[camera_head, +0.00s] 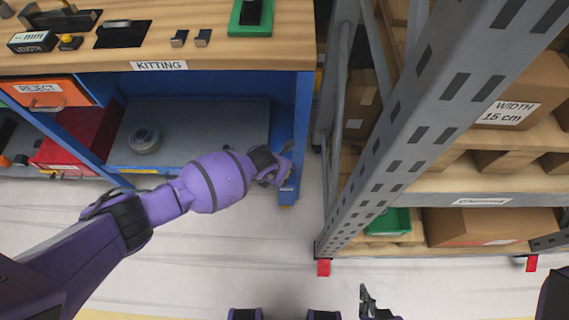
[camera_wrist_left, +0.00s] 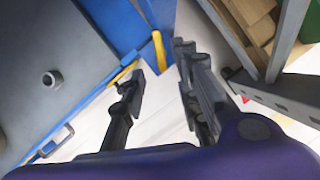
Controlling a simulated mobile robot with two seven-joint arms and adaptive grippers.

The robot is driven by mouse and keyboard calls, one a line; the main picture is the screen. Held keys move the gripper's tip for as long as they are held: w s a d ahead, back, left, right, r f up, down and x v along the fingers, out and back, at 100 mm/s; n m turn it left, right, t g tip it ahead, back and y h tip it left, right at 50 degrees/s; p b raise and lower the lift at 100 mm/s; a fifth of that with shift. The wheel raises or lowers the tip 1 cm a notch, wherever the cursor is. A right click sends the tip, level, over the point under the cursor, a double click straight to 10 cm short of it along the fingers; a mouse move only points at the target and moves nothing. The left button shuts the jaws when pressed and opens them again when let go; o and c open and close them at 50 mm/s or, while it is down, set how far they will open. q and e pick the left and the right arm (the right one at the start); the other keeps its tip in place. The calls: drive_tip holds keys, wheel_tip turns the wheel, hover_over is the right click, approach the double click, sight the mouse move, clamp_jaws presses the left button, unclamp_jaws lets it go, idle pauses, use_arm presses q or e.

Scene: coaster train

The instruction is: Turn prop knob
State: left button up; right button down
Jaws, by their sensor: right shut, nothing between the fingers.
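A round grey knob-like piece (camera_head: 144,140) sits on the grey surface under the workbench in the head view. A small round knob-like piece (camera_wrist_left: 52,79) shows on the grey surface in the left wrist view. I cannot tell whether either is the prop knob. My left gripper (camera_wrist_left: 161,62) is open and empty, near the bench's blue leg. My right gripper (camera_head: 368,298) is shut and empty at the bottom of the head view, low and away from the bench.
The workbench (camera_head: 230,50) carries small black fixtures and a green block (camera_head: 250,17). An orange REJECT drawer (camera_head: 45,92) and a red box (camera_head: 80,135) are below. A grey metal rack (camera_head: 400,125) with cardboard boxes stands right. Pale floor (camera_head: 200,255) lies open in front.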

use_arm(q)
drive_tip(key=shift+v, duration=1.85)
drive_tip(key=shift+a, duration=0.1)
